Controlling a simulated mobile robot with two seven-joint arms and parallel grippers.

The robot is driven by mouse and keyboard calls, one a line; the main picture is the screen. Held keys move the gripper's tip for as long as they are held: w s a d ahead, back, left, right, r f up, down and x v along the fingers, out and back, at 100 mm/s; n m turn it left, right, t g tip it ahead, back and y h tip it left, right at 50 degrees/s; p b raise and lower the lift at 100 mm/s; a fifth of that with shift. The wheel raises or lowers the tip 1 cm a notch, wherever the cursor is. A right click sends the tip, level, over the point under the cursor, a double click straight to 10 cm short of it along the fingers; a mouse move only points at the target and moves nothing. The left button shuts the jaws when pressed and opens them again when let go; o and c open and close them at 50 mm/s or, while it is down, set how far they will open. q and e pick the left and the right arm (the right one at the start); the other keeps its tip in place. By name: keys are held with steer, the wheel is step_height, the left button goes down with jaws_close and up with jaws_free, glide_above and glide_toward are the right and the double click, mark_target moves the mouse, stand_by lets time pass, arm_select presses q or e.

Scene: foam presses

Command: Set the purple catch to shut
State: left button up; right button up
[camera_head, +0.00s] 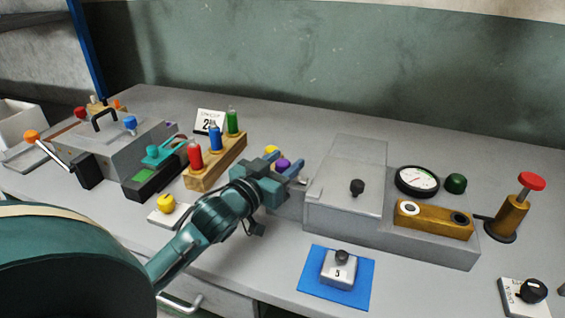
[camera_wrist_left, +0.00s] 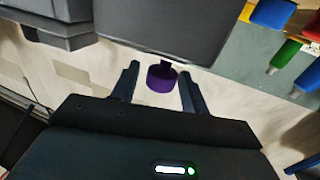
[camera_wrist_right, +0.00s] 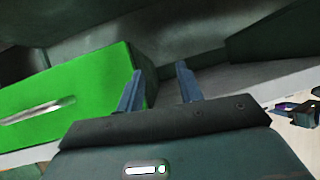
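In the left wrist view the purple catch (camera_wrist_left: 162,79) is a short rounded knob at the edge of a grey block. The two fingers stand on either side of it with a visible gap, so the gripper is open. Whether the catch is set open or shut cannot be told. My right gripper (camera_wrist_right: 160,85) shows only in its own wrist view; its fingers are apart and empty.
Left of the catch is a wooden rack (camera_head: 216,165) with red, blue and green bottles. A blue mat (camera_head: 310,288) with a small weight lies in front of the press. A brass post with a red knob (camera_head: 531,181) stands right. A green drawer front (camera_wrist_right: 75,90) is near my right gripper.

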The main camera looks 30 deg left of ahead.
mark_target(299, 179)
arm_select(q)
jaws_close()
stand_by(0.3)
steer(key=d, duration=0.1)
steer(key=d+p, duration=0.1)
steer(key=d, duration=0.1)
steer(key=shift+w, duration=0.35)
steer(key=shift+d, duration=0.2)
steer(key=shift+o, duration=0.7)
jaws_free()
steer(key=shift+w+d, duration=0.1)
steer(key=shift+d, duration=0.05)
